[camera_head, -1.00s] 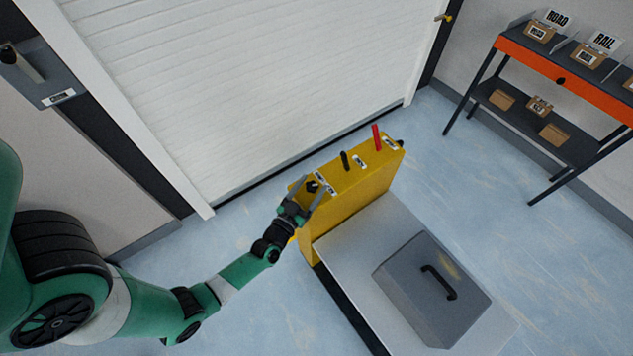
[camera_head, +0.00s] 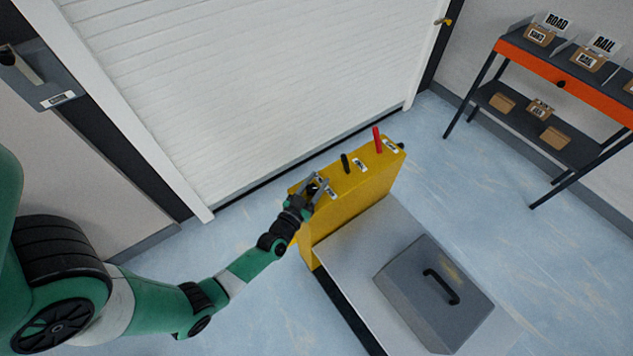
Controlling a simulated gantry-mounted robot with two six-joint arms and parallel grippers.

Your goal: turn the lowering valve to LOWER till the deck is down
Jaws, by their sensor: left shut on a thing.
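The yellow lift unit (camera_head: 345,205) stands in front of the white shutter, with controls along its top. My left gripper (camera_head: 316,187) is at the left end of that top, shut on the lowering valve, whose knob is mostly hidden between the fingers. A black lever (camera_head: 345,163) and a red lever (camera_head: 377,140) stand farther right on the same top, apart from the gripper. The grey deck (camera_head: 340,250) extends from the unit toward the lower right. A grey lidded box (camera_head: 432,290) with a black handle sits on it. My right gripper is not in view.
The white roller shutter (camera_head: 250,80) is closed behind the unit. An orange and dark shelf (camera_head: 560,75) with small cartons stands at the upper right. A grey wall box (camera_head: 40,70) with a lever is at the upper left. The blue floor is clear right of the unit.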

